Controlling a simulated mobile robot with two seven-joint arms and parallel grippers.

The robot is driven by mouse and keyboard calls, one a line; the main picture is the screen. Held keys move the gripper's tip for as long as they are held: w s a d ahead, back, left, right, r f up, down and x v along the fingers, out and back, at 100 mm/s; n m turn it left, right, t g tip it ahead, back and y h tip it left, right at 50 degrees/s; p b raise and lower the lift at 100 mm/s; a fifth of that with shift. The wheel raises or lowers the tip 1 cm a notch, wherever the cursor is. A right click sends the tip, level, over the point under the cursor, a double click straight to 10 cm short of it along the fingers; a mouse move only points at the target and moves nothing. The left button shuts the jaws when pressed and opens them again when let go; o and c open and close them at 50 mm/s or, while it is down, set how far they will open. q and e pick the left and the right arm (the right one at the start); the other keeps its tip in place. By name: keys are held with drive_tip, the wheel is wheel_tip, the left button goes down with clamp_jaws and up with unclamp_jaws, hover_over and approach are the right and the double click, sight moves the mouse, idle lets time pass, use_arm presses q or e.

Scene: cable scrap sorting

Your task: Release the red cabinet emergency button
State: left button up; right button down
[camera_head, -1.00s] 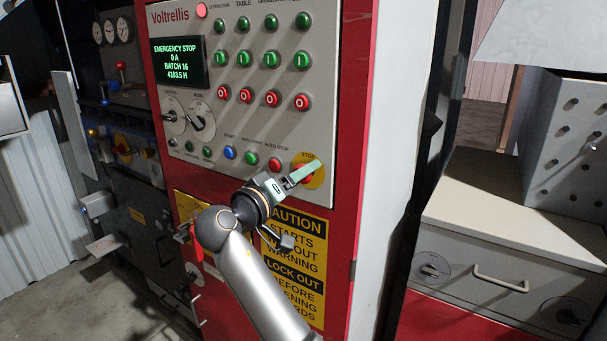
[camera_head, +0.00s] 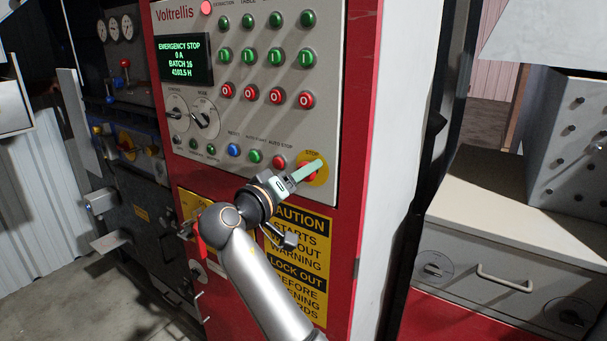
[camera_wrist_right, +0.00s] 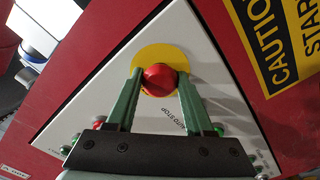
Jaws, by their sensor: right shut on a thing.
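The red emergency button (camera_wrist_right: 159,79) sits on a yellow disc (camera_wrist_right: 176,56) at the lower right of the grey control panel. In the head view the red of the button (camera_head: 304,171) shows partly behind my gripper, on the yellow disc marked STOP (camera_head: 317,176). My right gripper (camera_head: 311,168) reaches up to it, and its green fingers close on the button's two sides in the wrist view (camera_wrist_right: 158,84). The display (camera_head: 186,58) reads EMERGENCY STOP, 0 A, BATCH 16. My left gripper is not in view.
Several green buttons, red buttons (camera_head: 276,97) and a blue button (camera_head: 233,150) fill the panel above and left of my gripper. A CAUTION sign (camera_head: 300,245) is below. A red padlock-like tag (camera_head: 200,240) hangs at left. A grey drawer unit (camera_head: 490,275) stands right.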

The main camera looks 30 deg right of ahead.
idle(0.4)
drive_tip(key=shift+b+v, duration=0.3)
drive_tip(key=shift+v, duration=0.5)
drive_tip(key=shift+c, duration=2.4)
unclamp_jaws()
